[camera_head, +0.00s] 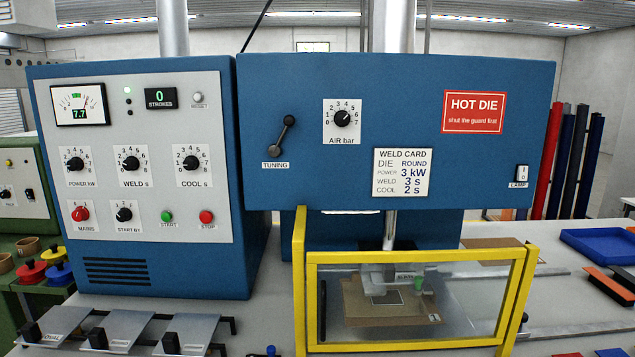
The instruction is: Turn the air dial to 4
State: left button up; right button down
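The air dial (342,119) is a round black knob on a white square plate marked "AIR bar", with a scale from 0 to 7. It sits on the front of the blue upper housing (400,85), right of the tuning lever. Its light pointer mark seems to face up and to the right, near 5, but it is too small to read surely. Nothing covers the dial. Neither of my grippers is in view.
The tuning lever (279,135) juts out left of the dial. A weld card (402,173) hangs below right. A yellow-framed guard (414,256) stands below, in front of the die area. The space before the dial looks clear.

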aim_at(343, 118)
jog(key=l+u, duration=0.2)
jog(key=u, duration=0.15)
jog(key=l+u, duration=0.15)
jog(key=u, duration=0.2)
jog(key=l+u, duration=0.2)
jog(key=u, duration=0.15)
